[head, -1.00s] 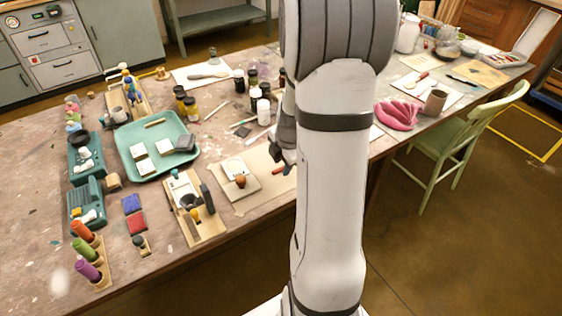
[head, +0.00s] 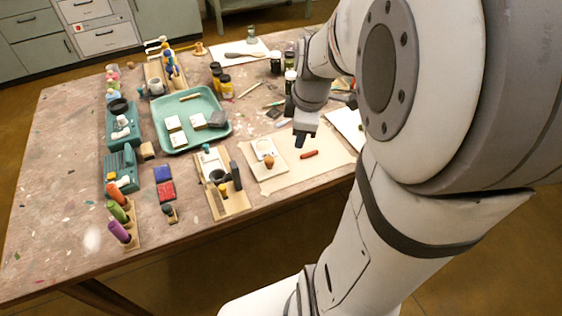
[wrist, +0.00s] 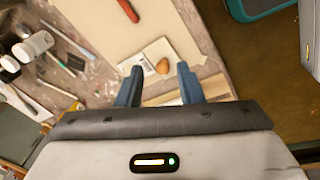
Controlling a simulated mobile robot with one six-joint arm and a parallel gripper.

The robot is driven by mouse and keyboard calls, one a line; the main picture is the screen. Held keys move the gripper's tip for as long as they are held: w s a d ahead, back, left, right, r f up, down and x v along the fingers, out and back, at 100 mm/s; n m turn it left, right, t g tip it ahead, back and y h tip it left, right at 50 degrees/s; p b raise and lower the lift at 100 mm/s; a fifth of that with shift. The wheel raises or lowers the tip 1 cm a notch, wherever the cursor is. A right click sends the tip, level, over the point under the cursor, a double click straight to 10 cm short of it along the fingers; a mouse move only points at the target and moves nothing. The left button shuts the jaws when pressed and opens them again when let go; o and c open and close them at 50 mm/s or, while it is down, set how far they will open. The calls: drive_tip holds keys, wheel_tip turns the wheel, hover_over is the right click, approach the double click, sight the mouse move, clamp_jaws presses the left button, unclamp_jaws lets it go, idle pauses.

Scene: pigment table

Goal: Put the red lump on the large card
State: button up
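My gripper (head: 304,140) hangs over the beige sheet near the front edge of the table. In the wrist view my gripper (wrist: 159,88) has its two blue fingers apart, with nothing held between them. A rounded reddish-brown lump (head: 269,161) rests on a small pale card (head: 262,148). The lump (wrist: 163,66) shows just beyond the fingertips in the wrist view. A red stick-like piece (head: 309,154) lies on the large beige sheet (head: 325,168), right of the lump. I cannot tell for certain which piece is the red lump, or which sheet is the large card.
A teal tray (head: 217,134) holds pale blocks and a dark one. A wooden board with tools (head: 236,204) lies left of the sheet. Red (head: 165,191) and blue (head: 162,173) squares, colored sticks and several jars stand around. The sheet's front part is bare.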

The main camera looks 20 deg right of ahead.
drive_tip(key=s+a+r+m, duration=0.1)
drive_tip(key=s+a+m, duration=0.8)
drive_tip(key=m, duration=0.3)
drive_tip(key=shift+s+a+r+m, duration=0.3)
drive_tip(key=shift+s+a+r, duration=0.05)
drive_tip(key=shift+a, duration=0.15)
drive_tip(key=w+p+v, duration=0.1)
drive_tip(key=p+v, duration=0.5)
drive_tip(key=shift+r, duration=0.55)
